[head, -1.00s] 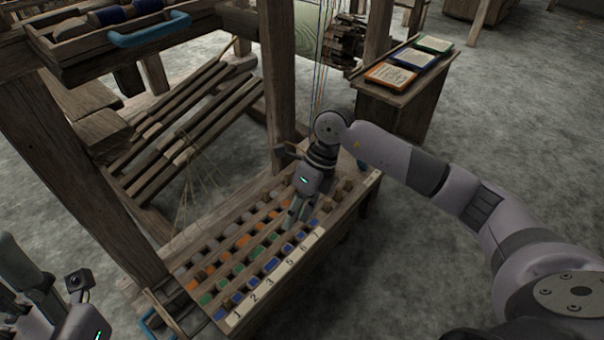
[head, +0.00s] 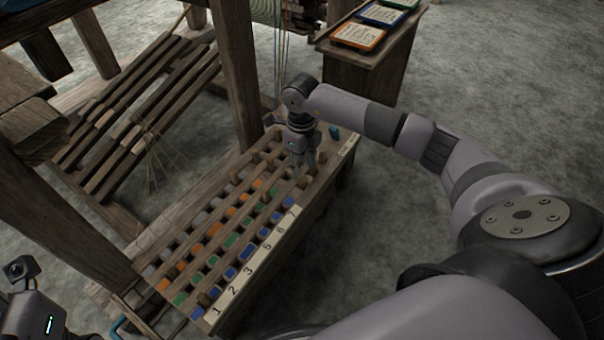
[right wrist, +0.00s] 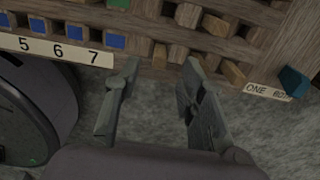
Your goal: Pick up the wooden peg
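Several small wooden pegs stand in the slotted wooden board (head: 150,251) of the loom. My right gripper (head: 303,177) is over the board's right part, near the number strip's far end, fingers pointing down. In the right wrist view its two fingers (right wrist: 161,70) are spread apart with nothing held. A wooden peg (right wrist: 160,55) shows in the gap between the fingertips, with another peg (right wrist: 178,53) close to the right fingertip. I cannot tell whether that finger touches it. My left gripper (head: 32,318) is cut off at the lower left, its fingers out of sight.
A numbered strip (head: 252,262) runs along the board's front edge. Blue, green and orange blocks fill many slots. A loom post (head: 237,75) rises behind the board. A blue piece (right wrist: 293,82) sits by a label (right wrist: 268,91). Bare floor lies to the right.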

